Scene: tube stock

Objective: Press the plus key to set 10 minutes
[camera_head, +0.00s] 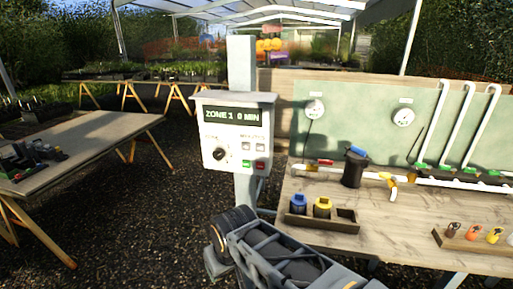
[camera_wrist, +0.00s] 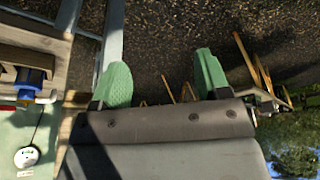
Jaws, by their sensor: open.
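A pale grey control box (camera_head: 236,130) is mounted on a grey post in the middle of the head view. Its dark display (camera_head: 233,115) reads "ZONE 1 0 MIN". A black dial (camera_head: 219,154) is at lower left on its face. Two small pale keys (camera_head: 252,146) sit side by side under a small label at right; their signs are too small to read. Below them are a green button (camera_head: 246,163) and a red button (camera_head: 260,164). My gripper (camera_wrist: 163,78) shows in the wrist view with two green fingers spread apart and nothing between them. The box face is not seen there.
A wooden bench (camera_head: 380,214) stands at right, with a green backboard (camera_head: 360,115), gauges, white pipes and a tray (camera_head: 318,220) holding blue- and yellow-capped items. Another table (camera_head: 85,145) stands at left. Dark gravel ground (camera_head: 130,225) is open between them.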

